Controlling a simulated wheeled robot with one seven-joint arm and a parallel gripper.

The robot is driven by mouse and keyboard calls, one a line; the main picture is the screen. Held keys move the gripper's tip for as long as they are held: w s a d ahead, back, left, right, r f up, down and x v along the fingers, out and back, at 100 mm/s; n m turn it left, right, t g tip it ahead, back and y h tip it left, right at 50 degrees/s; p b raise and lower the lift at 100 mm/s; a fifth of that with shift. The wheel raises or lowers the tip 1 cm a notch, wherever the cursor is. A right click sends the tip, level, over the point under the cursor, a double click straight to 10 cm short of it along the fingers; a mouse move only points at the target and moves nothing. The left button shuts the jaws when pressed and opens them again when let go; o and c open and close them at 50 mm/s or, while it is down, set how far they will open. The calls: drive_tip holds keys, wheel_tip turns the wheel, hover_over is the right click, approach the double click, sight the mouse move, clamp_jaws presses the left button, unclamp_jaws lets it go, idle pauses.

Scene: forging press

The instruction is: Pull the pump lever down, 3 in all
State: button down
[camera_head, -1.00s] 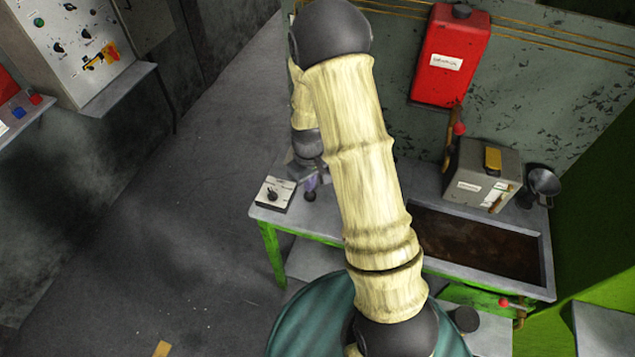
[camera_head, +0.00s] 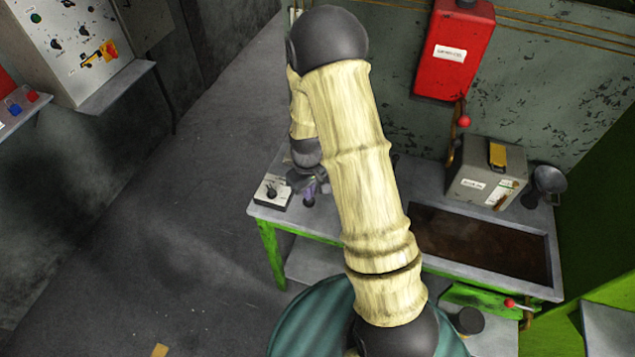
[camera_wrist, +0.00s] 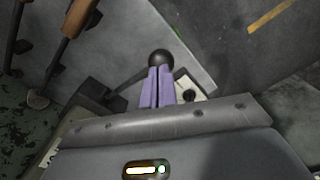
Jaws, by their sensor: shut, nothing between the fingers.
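The pump lever shows in the wrist view as a dark rod with a round black knob (camera_wrist: 161,58). The rod runs down-left to a dark block (camera_wrist: 93,95), which I take to be the pump body. My gripper (camera_wrist: 160,70) has its two purple fingers together and empty. In the picture, the tips meet the knob's lower edge; I cannot tell whether they touch it. In the head view my gripper (camera_head: 309,190) is small, at the bench's left end beside the white dial box. My arm hides most of the pump there.
The dial box (camera_head: 272,192) sits on the bench's left corner. Right of my arm are a dark-filled trough (camera_head: 480,245), a grey box (camera_head: 485,175) and a red wall tank (camera_head: 453,50). Brown handles (camera_wrist: 78,18) show at the wrist view's upper left.

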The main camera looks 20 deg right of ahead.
sight(308, 205)
drive_tip(key=shift+s+a+f+b, duration=0.15)
drive_tip(key=shift+f+b, duration=0.45)
drive_tip(key=shift+f, duration=0.35)
drive_tip(key=shift+s+a+f+b, duration=0.15)
drive_tip(key=shift+f+b, duration=0.45)
drive_tip(key=shift+f, duration=0.35)
drive_tip(key=shift+d, duration=0.1)
drive_tip(key=shift+s+f+b, duration=0.1)
drive_tip(key=shift+f+b, duration=0.75)
drive_tip(key=shift+f, duration=0.25)
drive_tip(key=shift+r, duration=0.15)
drive_tip(key=r+p, duration=0.2)
drive_tip(key=r, duration=0.1)
drive_tip(key=w+r+p, duration=0.1)
drive_tip(key=r+p, duration=0.2)
drive_tip(key=r, duration=0.1)
drive_tip(key=d+r+p, duration=0.1)
drive_tip(key=r+p, duration=0.2)
drive_tip(key=shift+w+r, duration=0.15)
drive_tip(key=shift+w, duration=0.1)
drive_tip(key=shift+f, duration=0.2)
